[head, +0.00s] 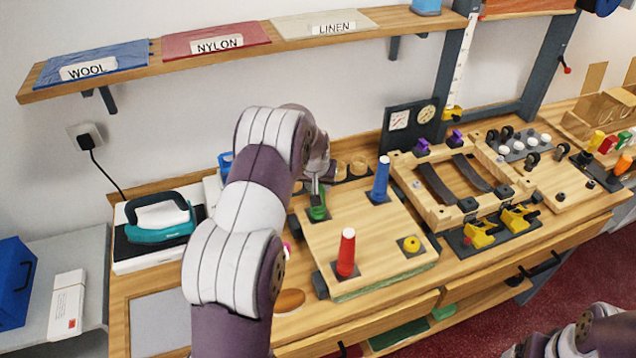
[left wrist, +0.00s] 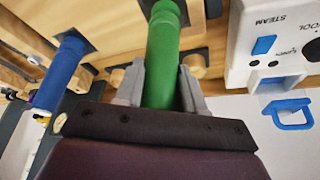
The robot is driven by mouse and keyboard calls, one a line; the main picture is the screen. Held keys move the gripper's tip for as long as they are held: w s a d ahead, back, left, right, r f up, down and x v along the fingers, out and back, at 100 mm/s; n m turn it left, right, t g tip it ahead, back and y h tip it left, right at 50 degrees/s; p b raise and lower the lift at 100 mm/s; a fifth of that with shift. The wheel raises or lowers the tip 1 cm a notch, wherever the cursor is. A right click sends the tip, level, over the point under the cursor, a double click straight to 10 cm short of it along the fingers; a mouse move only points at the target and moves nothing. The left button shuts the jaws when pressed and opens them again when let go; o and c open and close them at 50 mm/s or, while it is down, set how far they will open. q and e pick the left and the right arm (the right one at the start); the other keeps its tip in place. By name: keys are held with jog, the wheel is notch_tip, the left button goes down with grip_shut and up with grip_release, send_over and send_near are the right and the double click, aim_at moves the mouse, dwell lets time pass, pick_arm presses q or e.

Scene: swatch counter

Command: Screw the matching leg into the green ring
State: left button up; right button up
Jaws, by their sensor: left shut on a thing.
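My left gripper (head: 318,184) is above the far left corner of a light wooden board (head: 322,234). In the left wrist view its fingers (left wrist: 163,90) are shut on the green leg (left wrist: 163,65). The leg's far end meets a wider green rim (left wrist: 165,12) at a dark corner plate, apparently the green ring. How deep the leg sits is hidden. In the head view green (head: 318,209) shows below the fingers. A blue leg (head: 381,180) and a red leg (head: 346,252) stand upright at other corners. A yellow ring (head: 411,243) has no leg in it. My right gripper is out of view.
A teal iron (head: 160,220) stands at the left. A wooden frame with dark straps (head: 437,184) and yellow clamps (head: 479,234) are right of the board. A shelf with swatches (head: 210,44) runs above. My left arm covers part of the counter.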

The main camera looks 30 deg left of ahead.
pick_arm(q)
jog(key=shift+f, duration=0.3)
dwell(0.6)
